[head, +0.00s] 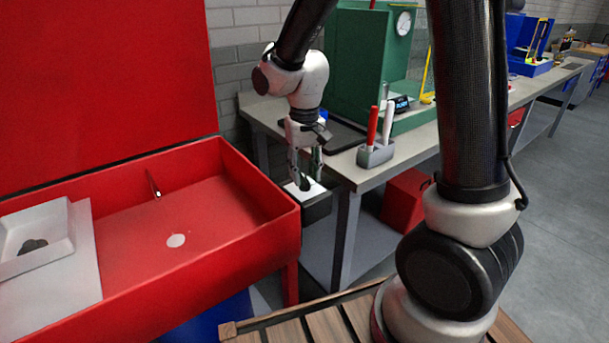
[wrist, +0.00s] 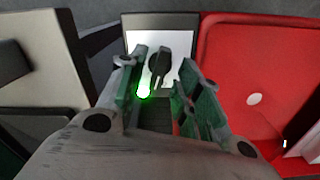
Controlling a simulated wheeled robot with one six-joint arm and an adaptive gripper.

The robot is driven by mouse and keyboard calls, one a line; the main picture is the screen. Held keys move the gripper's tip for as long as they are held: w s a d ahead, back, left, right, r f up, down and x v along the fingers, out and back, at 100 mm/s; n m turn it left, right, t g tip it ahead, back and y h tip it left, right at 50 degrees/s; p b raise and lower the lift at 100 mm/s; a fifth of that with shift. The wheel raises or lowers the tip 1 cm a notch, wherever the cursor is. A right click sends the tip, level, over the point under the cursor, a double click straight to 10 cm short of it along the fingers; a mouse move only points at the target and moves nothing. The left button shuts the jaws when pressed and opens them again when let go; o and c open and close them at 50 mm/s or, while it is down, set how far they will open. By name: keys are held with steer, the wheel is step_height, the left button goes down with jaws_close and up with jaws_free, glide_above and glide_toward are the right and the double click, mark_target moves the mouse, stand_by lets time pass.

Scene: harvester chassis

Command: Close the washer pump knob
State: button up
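A black elongated knob (wrist: 159,66) stands on a white panel (wrist: 182,72) with a dark frame in the wrist view. A bright green light (wrist: 143,94) glows just below it, beside the left finger. My gripper (wrist: 163,64) is open, its green-padded fingers on either side of the knob in the picture. I cannot tell whether they touch it. In the head view my gripper (head: 308,180) points down over the small white-topped panel (head: 316,191) between the red sink and the workbench. There the knob is hidden behind my fingers.
The red sink (head: 215,205) with a drain and small faucet stands left of the panel. The grey workbench (head: 345,172) is close on the right, with a grey holder (head: 376,155) of red and white tools on its corner. A green machine (head: 362,65) stands behind.

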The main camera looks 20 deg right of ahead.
steer(key=shift+f, duration=0.85)
jaws_close()
steer(key=shift+n, duration=1.8)
jaws_free()
steer(key=shift+r, duration=0.1)
